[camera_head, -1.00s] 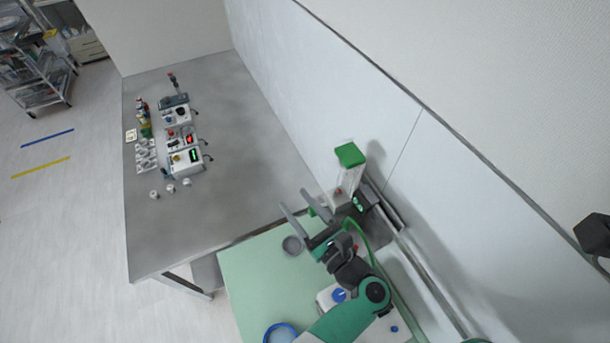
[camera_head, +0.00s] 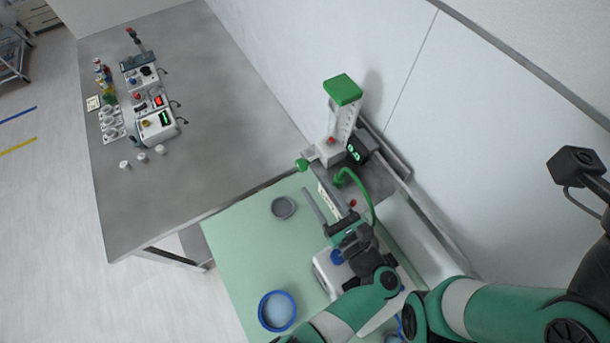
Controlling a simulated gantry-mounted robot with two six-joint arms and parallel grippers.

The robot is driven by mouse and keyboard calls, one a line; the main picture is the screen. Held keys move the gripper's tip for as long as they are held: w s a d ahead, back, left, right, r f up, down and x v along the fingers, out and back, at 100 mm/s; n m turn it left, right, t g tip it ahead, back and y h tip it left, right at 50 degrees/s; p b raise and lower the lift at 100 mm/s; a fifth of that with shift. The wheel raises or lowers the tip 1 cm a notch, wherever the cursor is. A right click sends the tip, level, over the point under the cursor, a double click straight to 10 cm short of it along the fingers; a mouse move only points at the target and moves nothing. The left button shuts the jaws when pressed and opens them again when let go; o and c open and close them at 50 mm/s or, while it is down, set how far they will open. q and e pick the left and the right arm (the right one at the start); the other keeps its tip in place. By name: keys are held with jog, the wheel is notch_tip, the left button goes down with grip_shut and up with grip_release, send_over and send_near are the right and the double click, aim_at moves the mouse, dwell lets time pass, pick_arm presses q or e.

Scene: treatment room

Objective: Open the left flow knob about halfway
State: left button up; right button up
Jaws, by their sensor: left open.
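The flowmeter (camera_head: 341,122) is an upright clear scaled column with a green cap, standing on a white base near the wall. A green knob (camera_head: 302,165) sticks out from the left side of its base. My left gripper (camera_head: 313,188) is open and empty, with its fingers pointing up toward the knob from just below it in the picture. No contact with the knob shows. How far the knob is turned is too small to tell. My right gripper cannot be seen.
A dark box with a green digital display (camera_head: 355,153) sits right of the flowmeter, with a green hose (camera_head: 366,188) below. The green mat (camera_head: 235,255) holds a grey dish (camera_head: 284,208) and a blue-rimmed dish (camera_head: 277,311). The grey table (camera_head: 215,120) is clear between devices and wall.

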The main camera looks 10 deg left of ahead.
aim_at(305, 167)
pick_arm(q)
jog(key=x, duration=0.4)
jog(key=r+x, duration=0.1)
jog(key=x, duration=0.1)
jog(key=shift+w+a+b, duration=0.25)
jog(key=shift+w+b, duration=0.05)
jog(key=shift+b, duration=0.05)
jog(key=shift+c, duration=0.3)
grip_shut()
